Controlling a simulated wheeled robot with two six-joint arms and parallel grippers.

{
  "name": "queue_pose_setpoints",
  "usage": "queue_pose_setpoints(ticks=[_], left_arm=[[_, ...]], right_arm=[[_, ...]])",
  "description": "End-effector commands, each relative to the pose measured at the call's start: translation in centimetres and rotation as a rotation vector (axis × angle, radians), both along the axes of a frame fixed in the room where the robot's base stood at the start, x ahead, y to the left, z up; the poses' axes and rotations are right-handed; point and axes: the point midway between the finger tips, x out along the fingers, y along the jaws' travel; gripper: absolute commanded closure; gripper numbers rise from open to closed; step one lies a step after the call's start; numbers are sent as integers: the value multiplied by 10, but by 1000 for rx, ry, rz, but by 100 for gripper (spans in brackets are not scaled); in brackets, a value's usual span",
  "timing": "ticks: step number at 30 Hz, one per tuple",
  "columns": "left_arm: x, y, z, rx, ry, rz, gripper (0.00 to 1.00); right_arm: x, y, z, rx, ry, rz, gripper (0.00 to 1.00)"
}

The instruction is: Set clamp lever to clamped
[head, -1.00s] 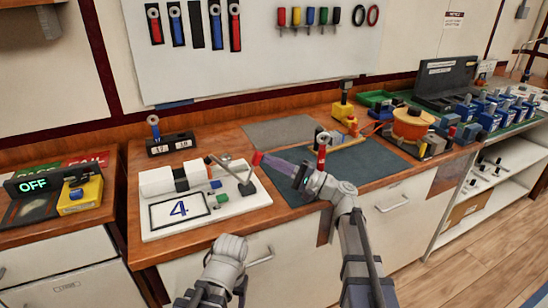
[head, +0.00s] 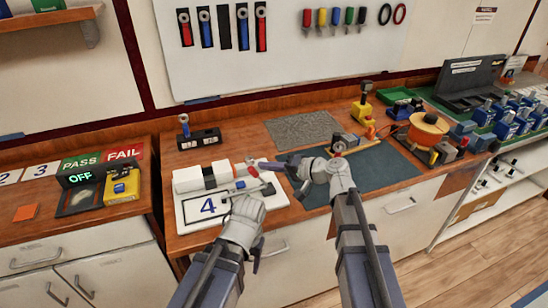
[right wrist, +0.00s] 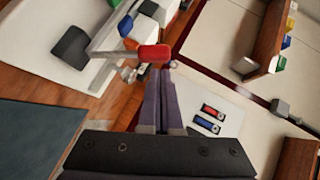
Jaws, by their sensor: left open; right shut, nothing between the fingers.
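The clamp lever is a thin metal bar with a red knob (head: 252,171), on a white board (head: 186,222) marked 4. In the right wrist view the red knob (right wrist: 153,52) lies just beyond my fingertips, and the bar (right wrist: 108,50) runs left to a dark pivot block (right wrist: 72,47). My right gripper (head: 268,165) is shut and empty. Its purple fingers (right wrist: 160,78) point at the knob; I cannot tell whether they touch it. My left gripper (head: 240,192) is open, low at the board's front right; its fingers are partly hidden by its own hand.
A dark blue mat (head: 385,168) and a grey mat (head: 300,130) lie to the right. A yellow box (head: 122,187) and an OFF display (head: 80,177) stand on the left bench.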

Motion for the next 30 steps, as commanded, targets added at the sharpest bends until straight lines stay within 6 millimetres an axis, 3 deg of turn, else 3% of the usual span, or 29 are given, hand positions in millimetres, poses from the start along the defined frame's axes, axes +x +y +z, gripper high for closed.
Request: queue_pose_setpoints(ticks=[9, 30], left_arm=[[0, 0, 0, 0, 0, 0, 38], [0, 0, 1, 0, 0, 0, 38]], right_arm=[[-4, 11, -2, -13, -4, 0, 100], [-6, 14, -1, -11, -3, 5, 100]])
